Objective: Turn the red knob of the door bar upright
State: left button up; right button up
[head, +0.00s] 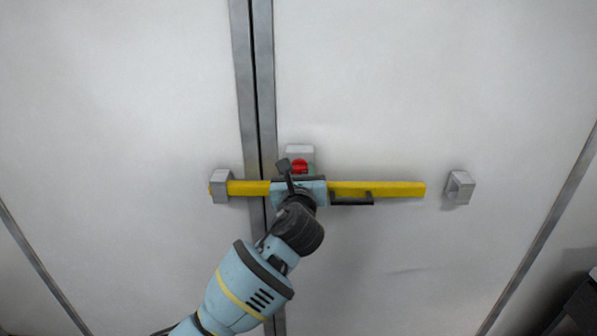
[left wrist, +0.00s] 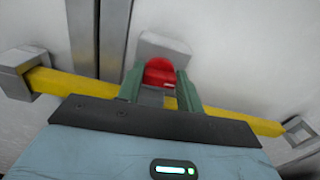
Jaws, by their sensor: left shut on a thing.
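The red knob (head: 299,166) sits on a grey block (head: 299,152) above the yellow door bar (head: 380,189), right of the door gap. My left gripper (head: 301,172) reaches up in front of the bar and hides its middle. In the left wrist view the red knob (left wrist: 160,72) is between the two green fingers of my left gripper (left wrist: 160,88), which are shut on it. The knob's lower part is partly hidden, and I cannot tell its exact turn.
The bar runs through a grey bracket (head: 220,186) on the left door. Its right end stops short of another grey bracket (head: 459,187). A black handle (head: 352,200) hangs under the bar. The white door panels around are bare.

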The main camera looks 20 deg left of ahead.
pick_arm(q)
jog(key=shift+r+n+p, duration=0.25)
jog(key=shift+n+p, duration=0.2)
jog(key=shift+n, duration=0.25)
jog(key=shift+f+n, duration=0.15)
jog(key=shift+n, duration=0.75)
jog(key=n, duration=0.2)
jog(key=shift+f+n, duration=0.2)
jog(key=shift+n, duration=0.1)
jog(key=n, duration=0.4)
jog(key=shift+a+n, duration=0.1)
jog(key=shift+n, duration=0.2)
jog(key=n, duration=0.6)
jog(key=shift+f+n, duration=0.15)
jog(key=shift+n, duration=0.25)
pick_arm(e)
jog(key=shift+w+d+r+t, duration=0.2)
jog(key=shift+w+r+t, duration=0.1)
jog(key=shift+w+r, duration=0.7)
jog(key=shift+s, duration=0.1)
pick_arm(q)
jog(key=o, duration=1)
jog(key=shift+s, duration=0.1)
